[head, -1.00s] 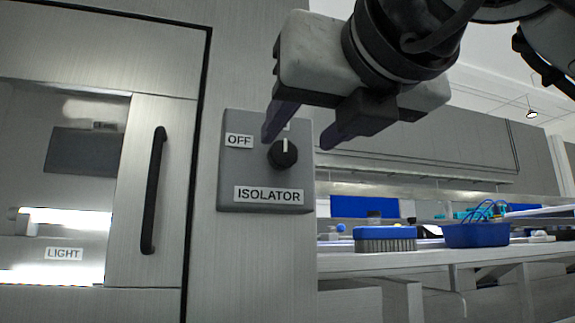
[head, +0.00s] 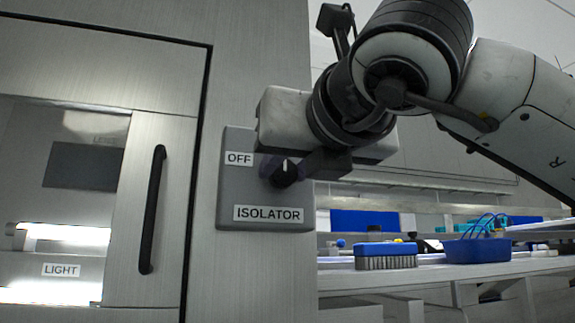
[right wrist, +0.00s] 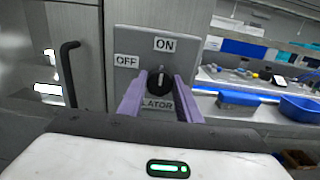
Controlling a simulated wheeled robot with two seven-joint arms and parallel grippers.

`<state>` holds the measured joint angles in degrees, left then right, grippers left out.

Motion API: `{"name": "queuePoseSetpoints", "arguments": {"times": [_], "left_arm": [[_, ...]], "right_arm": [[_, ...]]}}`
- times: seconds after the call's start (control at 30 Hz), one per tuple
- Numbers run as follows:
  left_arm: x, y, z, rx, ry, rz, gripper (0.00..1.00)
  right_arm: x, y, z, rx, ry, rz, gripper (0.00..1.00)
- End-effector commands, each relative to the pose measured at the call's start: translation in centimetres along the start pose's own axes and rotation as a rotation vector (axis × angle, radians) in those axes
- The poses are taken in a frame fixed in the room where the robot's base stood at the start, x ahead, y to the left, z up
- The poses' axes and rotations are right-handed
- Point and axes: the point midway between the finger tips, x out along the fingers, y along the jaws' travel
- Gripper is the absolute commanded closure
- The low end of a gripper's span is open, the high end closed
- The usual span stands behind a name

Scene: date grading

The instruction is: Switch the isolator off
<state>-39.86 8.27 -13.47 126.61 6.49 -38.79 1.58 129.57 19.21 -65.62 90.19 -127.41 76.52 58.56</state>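The isolator box (head: 232,190) is a grey panel on the metal wall, with a black rotary knob (head: 286,174). In the right wrist view the knob (right wrist: 160,84) has its white pointer line upright, toward the ON label (right wrist: 164,45); the OFF label (right wrist: 126,61) is to its left. My right gripper (head: 287,168) is in front of the box, its body hiding the ON label in the head view. In the right wrist view its purple fingers (right wrist: 158,78) stand apart on either side of the knob, with gaps visible. My left gripper is out of view.
A steel cabinet with a black vertical handle (head: 152,210) and a lit window is left of the box. To the right, a bench (head: 440,272) carries a blue brush (head: 386,250) and a blue bin (head: 478,250).

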Motion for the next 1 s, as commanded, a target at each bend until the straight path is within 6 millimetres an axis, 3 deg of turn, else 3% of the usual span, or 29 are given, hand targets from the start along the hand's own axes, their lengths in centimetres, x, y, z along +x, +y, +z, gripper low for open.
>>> {"name": "queuePoseSetpoints", "arguments": {"times": [0.47,1.0], "left_arm": [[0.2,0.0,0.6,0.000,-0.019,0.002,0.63],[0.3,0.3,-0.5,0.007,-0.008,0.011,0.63]], "right_arm": [[-0.1,0.1,0.0,-0.132,-0.001,0.001,0.91],[-0.1,0.3,0.0,-0.622,-0.002,0.000,0.91]]}}
